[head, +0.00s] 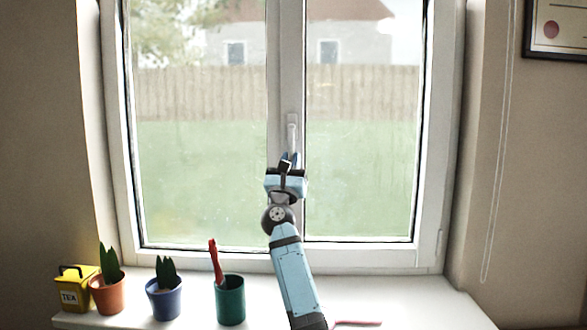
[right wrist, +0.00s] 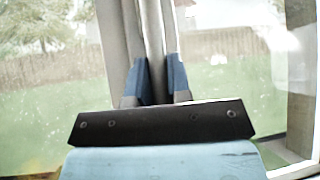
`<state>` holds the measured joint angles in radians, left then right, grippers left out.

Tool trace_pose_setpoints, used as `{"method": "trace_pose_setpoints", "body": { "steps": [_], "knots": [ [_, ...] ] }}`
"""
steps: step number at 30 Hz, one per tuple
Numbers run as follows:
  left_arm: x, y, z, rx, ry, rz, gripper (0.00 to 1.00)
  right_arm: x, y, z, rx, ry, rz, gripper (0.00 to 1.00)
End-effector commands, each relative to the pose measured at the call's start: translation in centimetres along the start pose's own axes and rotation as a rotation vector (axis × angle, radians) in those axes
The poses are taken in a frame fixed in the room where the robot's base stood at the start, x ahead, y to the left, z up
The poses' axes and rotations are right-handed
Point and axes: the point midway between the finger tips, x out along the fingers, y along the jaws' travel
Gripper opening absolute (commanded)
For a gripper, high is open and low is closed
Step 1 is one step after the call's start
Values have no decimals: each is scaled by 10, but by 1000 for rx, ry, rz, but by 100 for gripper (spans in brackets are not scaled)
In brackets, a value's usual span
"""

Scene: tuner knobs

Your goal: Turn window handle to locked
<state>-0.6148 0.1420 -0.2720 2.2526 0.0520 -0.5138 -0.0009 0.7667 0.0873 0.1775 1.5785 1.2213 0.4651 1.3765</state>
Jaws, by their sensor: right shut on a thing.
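The white window handle (head: 292,132) is on the middle upright of the white window (head: 274,215). It looks upright in the head view, with its lower part hidden behind my right gripper (head: 289,158). The gripper's blue fingers are closed on the handle's lower part. In the right wrist view, the handle (right wrist: 153,45) runs up between the two fingers of the gripper (right wrist: 159,76). The exact contact on the handle is hard to see. My left gripper is not in view.
A blind cord (head: 498,170) hangs at right.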

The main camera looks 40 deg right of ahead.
Motion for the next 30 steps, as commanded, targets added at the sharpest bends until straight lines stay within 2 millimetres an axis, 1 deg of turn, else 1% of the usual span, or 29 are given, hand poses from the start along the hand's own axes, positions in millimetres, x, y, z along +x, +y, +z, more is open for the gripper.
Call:
{"method": "trace_pose_setpoints", "body": {
  "steps": [4, 11, 12, 14, 15, 25, 28, 30],
  "knots": [
    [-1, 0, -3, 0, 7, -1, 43, 0, 1, 0, 8, 3, -5, 0],
    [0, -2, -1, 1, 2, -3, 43, 0, 1, 0, 9, 3, -5, 0],
    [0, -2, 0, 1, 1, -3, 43, 0, 1, 0, 10, 3, -5, 20],
    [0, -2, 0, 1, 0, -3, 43, 0, 1, 0, 9, 2, -5, 34],
    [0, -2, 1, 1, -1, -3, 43, 0, 1, 0, 9, 2, -4, 43],
    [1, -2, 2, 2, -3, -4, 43, -3, 1, 0, 7, 2, -4, 43],
    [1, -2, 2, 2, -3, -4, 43, -13, 1, 0, 8, 2, -3, 43],
    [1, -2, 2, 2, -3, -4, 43, -25, 1, 0, 8, 3, -2, 43]
  ]
}}
